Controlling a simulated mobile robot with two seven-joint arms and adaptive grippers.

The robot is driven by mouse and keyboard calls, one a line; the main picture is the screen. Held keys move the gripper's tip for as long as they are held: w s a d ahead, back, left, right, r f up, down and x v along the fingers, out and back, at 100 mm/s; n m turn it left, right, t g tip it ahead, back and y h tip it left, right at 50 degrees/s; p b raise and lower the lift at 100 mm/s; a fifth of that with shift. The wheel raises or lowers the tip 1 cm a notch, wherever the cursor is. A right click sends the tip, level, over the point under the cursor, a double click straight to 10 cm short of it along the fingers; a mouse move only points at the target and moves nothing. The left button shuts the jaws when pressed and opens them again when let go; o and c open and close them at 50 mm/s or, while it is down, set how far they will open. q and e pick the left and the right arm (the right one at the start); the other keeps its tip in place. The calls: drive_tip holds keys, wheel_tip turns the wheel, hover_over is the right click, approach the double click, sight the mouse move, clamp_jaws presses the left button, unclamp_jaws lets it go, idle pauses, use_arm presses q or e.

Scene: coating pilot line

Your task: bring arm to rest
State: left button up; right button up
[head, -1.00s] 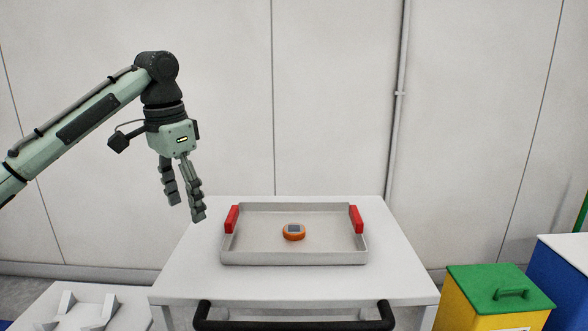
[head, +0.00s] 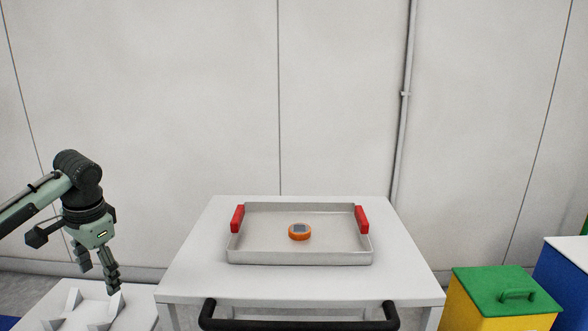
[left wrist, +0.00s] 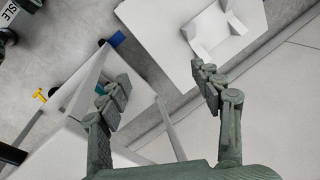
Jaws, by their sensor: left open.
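My left gripper (head: 98,281) is at the left of the head view, open and empty, its fingers pointing down. It hangs in front of and above a white surface with upright angled pieces (head: 88,307), left of the cart. In the left wrist view my open fingers (left wrist: 162,88) stand apart with nothing between them. My right gripper is not in view.
A white cart (head: 405,280) with a black handle (head: 300,325) stands in the middle. On it a grey tray (head: 300,257) with red grips holds an orange round device (head: 299,232). A yellow bin with a green lid (head: 507,289) and a blue bin (head: 563,265) stand right.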

use_arm(q)
drive_tip(key=s+a+f+m+t+y, duration=0.1)
drive_tip(key=s+a+f+t+y, duration=0.1)
drive_tip(key=s+f, duration=1)
drive_tip(key=s+a+m+t+y, duration=0.2)
drive_tip(key=s+t+y, duration=0.1)
drive_tip(key=s, duration=0.6)
drive_tip(key=s+d+f+n+g+h, duration=0.25)
drive_tip(key=d+f, duration=0.25)
drive_tip(key=d, duration=0.3)
drive_tip(key=s+d+f+n+g+h, duration=0.1)
drive_tip(key=s+d+f+n+h, duration=0.3)
drive_tip(key=d, duration=0.5)
drive_tip(key=p+x, duration=0.3)
drive_tip(key=x, duration=0.5)
drive_tip(key=shift+y+p, duration=0.3)
drive_tip(key=shift+y, duration=0.05)
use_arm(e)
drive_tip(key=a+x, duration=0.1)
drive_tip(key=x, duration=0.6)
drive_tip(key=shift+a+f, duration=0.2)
use_arm(q)
drive_tip(key=shift+w+d+f, duration=0.1)
drive_tip(key=shift+f, duration=0.05)
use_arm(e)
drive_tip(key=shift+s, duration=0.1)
